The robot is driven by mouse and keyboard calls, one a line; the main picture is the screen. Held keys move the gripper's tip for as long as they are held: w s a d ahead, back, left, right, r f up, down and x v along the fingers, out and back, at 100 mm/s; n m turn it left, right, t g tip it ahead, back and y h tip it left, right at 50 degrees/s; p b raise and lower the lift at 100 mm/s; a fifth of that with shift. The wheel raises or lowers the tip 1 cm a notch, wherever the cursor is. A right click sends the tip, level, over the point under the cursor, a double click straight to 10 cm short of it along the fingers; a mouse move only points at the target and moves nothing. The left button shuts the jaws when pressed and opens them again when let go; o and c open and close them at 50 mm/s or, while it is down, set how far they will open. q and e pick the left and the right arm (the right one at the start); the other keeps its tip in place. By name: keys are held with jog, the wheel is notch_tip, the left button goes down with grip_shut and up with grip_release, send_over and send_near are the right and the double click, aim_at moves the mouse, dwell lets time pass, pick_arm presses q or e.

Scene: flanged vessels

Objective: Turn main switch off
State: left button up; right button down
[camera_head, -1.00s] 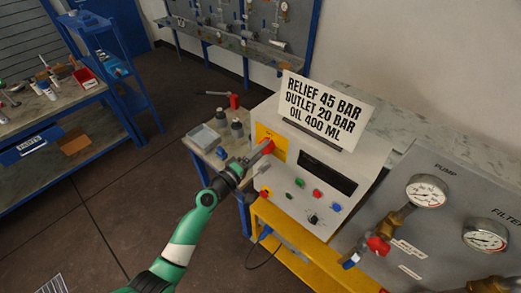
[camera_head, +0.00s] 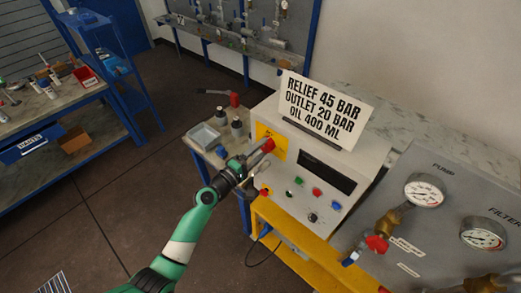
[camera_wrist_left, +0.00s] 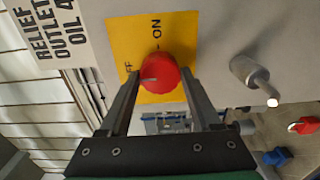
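The main switch is a red round knob (camera_head: 268,145) on a yellow plate (camera_head: 279,139) on the front of the light-grey control box. In the left wrist view the knob (camera_wrist_left: 160,73) shows a pale mark on its left side, facing the partly hidden "OFF" lettering; "ON" reads above it. My left gripper (camera_head: 260,154) is at the knob, its fingers spread. In the left wrist view one finger of the left gripper (camera_wrist_left: 160,82) lies on each side of the knob, seemingly with a gap. Contact cannot be told. My right gripper is out of view.
Coloured buttons (camera_head: 317,191) and a dark display (camera_head: 327,172) sit beside the switch. A sign (camera_head: 325,108) stands on the box. The pump panel with gauges (camera_head: 425,190) is at right. A small side table (camera_head: 201,146) holds a tray and grey parts.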

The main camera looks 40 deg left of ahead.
pick_arm(q)
jog(key=o, duration=0.4)
jog(key=s, duration=1.1)
jog(key=shift+s+d, duration=0.3)
jog(key=shift+s, duration=0.05)
